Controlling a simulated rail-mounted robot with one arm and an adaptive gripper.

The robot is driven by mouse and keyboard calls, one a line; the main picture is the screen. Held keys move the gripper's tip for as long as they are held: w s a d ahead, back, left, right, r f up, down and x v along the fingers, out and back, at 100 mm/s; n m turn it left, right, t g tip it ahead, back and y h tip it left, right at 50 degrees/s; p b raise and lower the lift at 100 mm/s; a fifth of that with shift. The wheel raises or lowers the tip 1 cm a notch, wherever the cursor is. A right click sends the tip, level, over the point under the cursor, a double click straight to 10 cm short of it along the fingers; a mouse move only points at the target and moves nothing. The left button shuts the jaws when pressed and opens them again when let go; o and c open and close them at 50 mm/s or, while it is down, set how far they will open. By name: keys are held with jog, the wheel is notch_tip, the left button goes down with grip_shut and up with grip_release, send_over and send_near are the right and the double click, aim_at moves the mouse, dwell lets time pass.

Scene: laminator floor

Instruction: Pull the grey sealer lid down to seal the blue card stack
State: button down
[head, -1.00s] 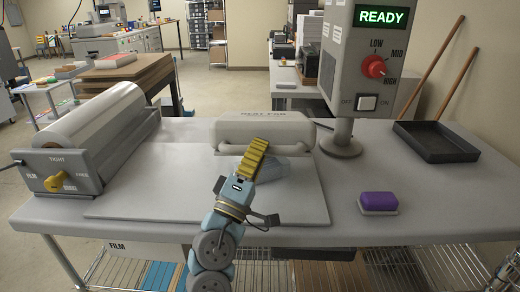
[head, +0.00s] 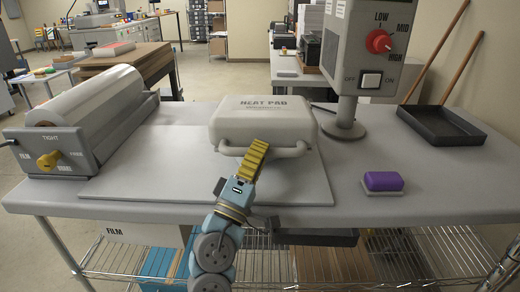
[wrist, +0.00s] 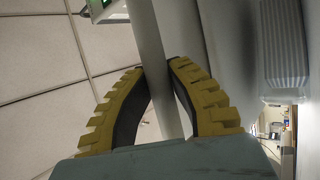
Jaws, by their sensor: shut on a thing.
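The grey sealer lid (head: 262,108), marked HEAT PAD, is at the back middle of the table, its marked face tilted toward the head camera. Its front handle (head: 295,152) faces me. My gripper (head: 257,149), with yellow ridged fingers, is shut on this handle. In the wrist view the fingers (wrist: 157,68) close around the handle bar (wrist: 167,100). I see no blue card stack on the table; the lid and my arm cover that area. I cannot tell whether the lid touches what is under it.
A film roll unit (head: 85,115) stands at the left. A control post (head: 360,60) with a red dial stands behind right of the lid. A purple-topped block (head: 383,182) and a dark tray (head: 437,125) are at the right. The flat plate (head: 120,180) is bare left of the lid.

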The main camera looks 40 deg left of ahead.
jog(key=c, duration=1.2)
grip_release()
jog(key=shift+d, duration=0.1)
jog(key=shift+c, duration=0.2)
jog(key=shift+f, duration=0.1)
jog(key=v, duration=1.2)
